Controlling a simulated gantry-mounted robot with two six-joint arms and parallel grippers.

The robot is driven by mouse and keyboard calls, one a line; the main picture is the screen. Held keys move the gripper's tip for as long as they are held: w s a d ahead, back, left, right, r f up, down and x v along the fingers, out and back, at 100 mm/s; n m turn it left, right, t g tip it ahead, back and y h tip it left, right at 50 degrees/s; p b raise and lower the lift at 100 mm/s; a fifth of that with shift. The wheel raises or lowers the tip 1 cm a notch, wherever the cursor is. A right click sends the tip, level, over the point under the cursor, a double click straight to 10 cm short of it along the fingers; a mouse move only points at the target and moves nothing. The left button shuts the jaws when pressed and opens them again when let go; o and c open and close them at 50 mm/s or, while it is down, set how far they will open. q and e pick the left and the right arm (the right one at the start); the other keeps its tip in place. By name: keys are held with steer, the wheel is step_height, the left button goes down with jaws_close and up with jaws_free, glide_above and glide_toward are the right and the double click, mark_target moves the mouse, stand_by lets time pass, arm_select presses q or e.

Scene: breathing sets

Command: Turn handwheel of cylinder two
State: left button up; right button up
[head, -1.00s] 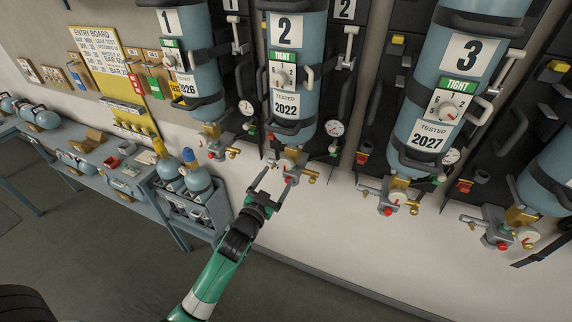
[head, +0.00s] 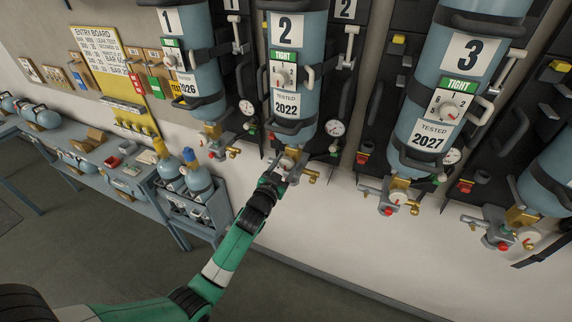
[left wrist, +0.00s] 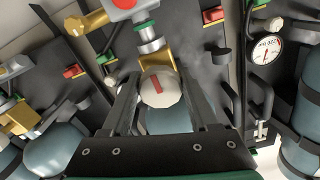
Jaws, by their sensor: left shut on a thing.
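Cylinder two (head: 296,72) is a blue upright bottle with a "2" label, a green "TIGHT" tag and a "TESTED 2022" plate. Its brass valve sits at the bottom end. In the left wrist view, its pale handwheel (left wrist: 160,87) with a red mark lies between my left gripper's two dark fingers (left wrist: 160,98). In the head view, my left gripper (head: 279,174) reaches up to the valve under the cylinder and covers most of the handwheel. The gripper is shut on the handwheel. My right gripper is not in view.
Cylinder one (head: 188,55) stands to the left and cylinder three (head: 448,90) to the right, each with its own valve below. A blue bench (head: 150,185) stands at the left. The floor below is clear.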

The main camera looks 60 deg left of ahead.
arm_select(q)
steer(key=c, duration=0.4)
steer(key=shift+c, duration=0.2)
steer(key=n+b, duration=0.1)
steer(key=b, duration=0.1)
steer(key=n+b, duration=0.1)
steer(key=n, duration=0.1)
steer(key=shift+f+n+b, duration=0.2)
steer(key=shift+n+b, duration=0.1)
steer(key=shift+b, duration=0.05)
steer(key=n+b, duration=0.2)
steer(key=n, duration=0.1)
steer(key=shift+d+n+b, duration=0.1)
steer(key=shift+n+b, duration=0.2)
steer(key=shift+n, duration=0.1)
steer(key=shift+w+r+n+b, duration=0.15)
steer(key=shift+n+b, duration=0.95)
steer(key=shift+n, duration=1.1)
steer(key=shift+r, duration=0.1)
steer(key=o, duration=1.4)
steer(key=shift+c, duration=0.2)
